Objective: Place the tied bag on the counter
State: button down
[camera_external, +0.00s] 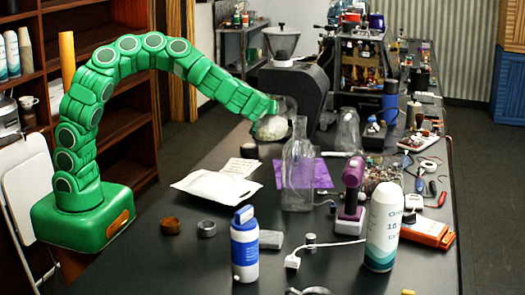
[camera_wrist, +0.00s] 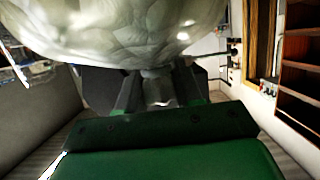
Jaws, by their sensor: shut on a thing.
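The tied bag (camera_external: 270,129) is pale, rounded and translucent, and hangs below the end of my green arm in the external view. My gripper (camera_external: 274,106) is above it, shut on its gathered top. In the wrist view the bag (camera_wrist: 130,30) fills the upper part of the picture, and my gripper (camera_wrist: 158,82) is closed at its neck. The bag is over the far left part of the dark counter (camera_external: 335,265). I cannot tell whether its underside touches the counter.
A grinder with a clear hopper (camera_external: 281,45) stands just behind the bag. A clear bottle (camera_external: 298,170) and a clear bag-like object (camera_external: 347,130) stand to its right. A white pouch (camera_external: 215,188) and a paper card (camera_external: 240,167) lie nearer. The counter's right side is cluttered with tools.

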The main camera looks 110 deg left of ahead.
aim_at(270, 124)
jog(key=shift+w+a+f, duration=0.3)
jog(key=shift+w+f, duration=0.05)
jog(key=shift+f, duration=0.25)
jog(key=shift+w+a+f, duration=0.35)
jog(key=shift+w+f, duration=0.05)
jog(key=shift+f, duration=0.15)
jog(key=shift+w+a+f, duration=0.3)
jog(key=shift+w+f, duration=0.05)
jog(key=shift+f, duration=1.8)
jog(key=c, duration=0.8)
grip_release()
jog(key=shift+f, duration=0.15)
jog(key=shift+o, duration=0.2)
jog(key=v, duration=1.2)
jog(key=shift+w, duration=0.1)
